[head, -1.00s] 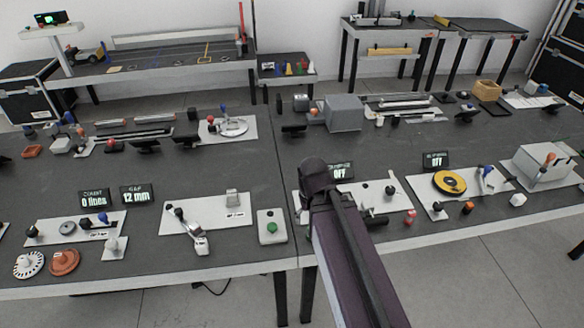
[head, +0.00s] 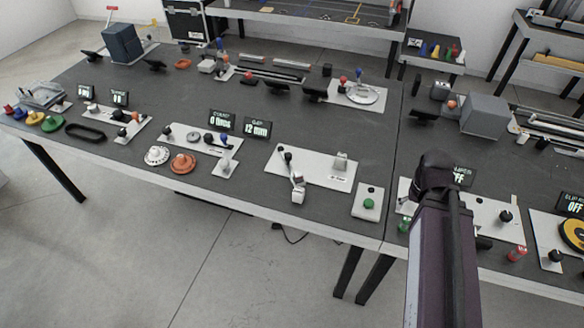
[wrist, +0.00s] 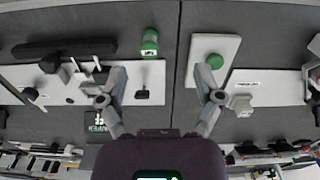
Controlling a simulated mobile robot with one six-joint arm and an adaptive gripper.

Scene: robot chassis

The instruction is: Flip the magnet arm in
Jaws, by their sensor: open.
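My gripper (wrist: 160,100) is open and empty in the wrist view, its fingers spread over the table; the head view shows only my dark arm there. Below it in the wrist view, left, lies a white plate (wrist: 125,72) with black-knobbed levers (wrist: 32,92) and a small black part (wrist: 142,94). The same plate (head: 485,215) is partly behind my arm in the head view, by a display ending in "OFF" (head: 461,175). Another plate (head: 325,175) carries a black-knobbed arm (head: 292,170) and a pale block (head: 341,161). I cannot tell which piece is the magnet arm.
A white box with a green button (head: 368,203) stands between the two plates, and shows below my right finger (wrist: 213,62). A green cylinder (wrist: 149,42) stands near the table edge. Displays (head: 256,127) stand behind the plates. Bare dark tabletop lies between the rows.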

